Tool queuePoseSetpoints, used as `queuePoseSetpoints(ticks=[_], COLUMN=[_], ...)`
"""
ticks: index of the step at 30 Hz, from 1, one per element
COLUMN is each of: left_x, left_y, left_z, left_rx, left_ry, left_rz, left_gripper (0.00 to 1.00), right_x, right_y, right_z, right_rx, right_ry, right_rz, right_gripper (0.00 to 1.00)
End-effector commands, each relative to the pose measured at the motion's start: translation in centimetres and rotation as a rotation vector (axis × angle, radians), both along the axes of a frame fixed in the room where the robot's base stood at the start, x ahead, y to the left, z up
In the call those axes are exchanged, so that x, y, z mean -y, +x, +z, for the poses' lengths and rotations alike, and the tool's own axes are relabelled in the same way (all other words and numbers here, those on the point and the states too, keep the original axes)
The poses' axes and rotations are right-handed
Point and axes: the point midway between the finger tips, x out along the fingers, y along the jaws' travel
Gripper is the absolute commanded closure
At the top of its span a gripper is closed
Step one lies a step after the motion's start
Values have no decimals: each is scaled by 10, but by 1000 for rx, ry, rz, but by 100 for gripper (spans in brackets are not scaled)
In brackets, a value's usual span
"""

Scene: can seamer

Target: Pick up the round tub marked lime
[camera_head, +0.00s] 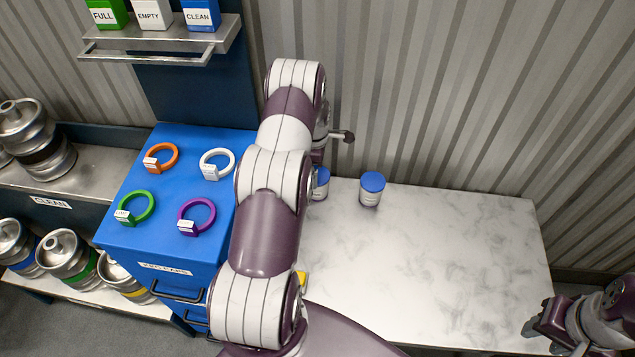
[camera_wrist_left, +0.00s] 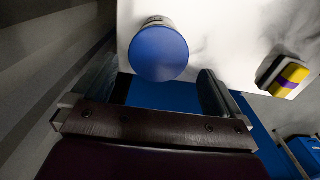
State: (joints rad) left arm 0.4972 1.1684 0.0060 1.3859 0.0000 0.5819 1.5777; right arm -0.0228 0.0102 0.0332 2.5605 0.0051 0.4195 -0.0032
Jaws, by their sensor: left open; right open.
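Two round white tubs with blue lids stand at the back of the marble-topped table (camera_head: 440,235). One tub (camera_head: 371,190) is in full view. The other tub (camera_head: 321,184) is partly hidden by my left arm. Their labels are too small to read, so I cannot tell which is lime. In the left wrist view, my left gripper (camera_wrist_left: 155,88) is open, with a blue-lidded tub (camera_wrist_left: 159,54) just beyond and between its fingertips. I cannot tell whether they touch. My left gripper is hidden in the head view. My right gripper (camera_head: 538,327) is open and empty at lower right.
A yellow and purple block (camera_wrist_left: 286,77) lies on the table, mostly hidden by my arm in the head view. A blue cabinet (camera_head: 180,180) with several coloured rings stands left. A dark-knobbed lever (camera_head: 343,135) sticks out behind my arm. The table's right half is clear.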

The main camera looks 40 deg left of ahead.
Motion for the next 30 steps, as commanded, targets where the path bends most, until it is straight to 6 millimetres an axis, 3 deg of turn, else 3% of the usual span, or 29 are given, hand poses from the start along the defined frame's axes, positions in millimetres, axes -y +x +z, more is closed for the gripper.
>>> queuePoseSetpoints(ticks=[6, 9, 17, 22, 23, 30], left_x=[8, 7, 7, 7, 7, 7], left_y=[2, 3, 3, 3, 3, 3], left_z=[-31, -49, -57, -56, -56, -55], left_rx=[-2, 0, 1, 1, 1, 2], left_ry=[-1, 1, 3, 3, 3, 3], left_rz=[-2, 0, 0, 0, 0, 0], left_gripper=[0, 0, 0, 52, 57, 57], right_x=[0, 0, 0, 0, 0, 0], right_y=[0, 0, 0, 0, 0, 0], right_z=[20, 21, 20, 20, 20, 20], right_rx=[0, 0, 0, 0, 0, 0], right_ry=[0, 0, 0, 0, 0, 0], right_rz=[0, 0, 0, 0, 0, 0], right_gripper=[57, 57, 57, 57, 57, 57])
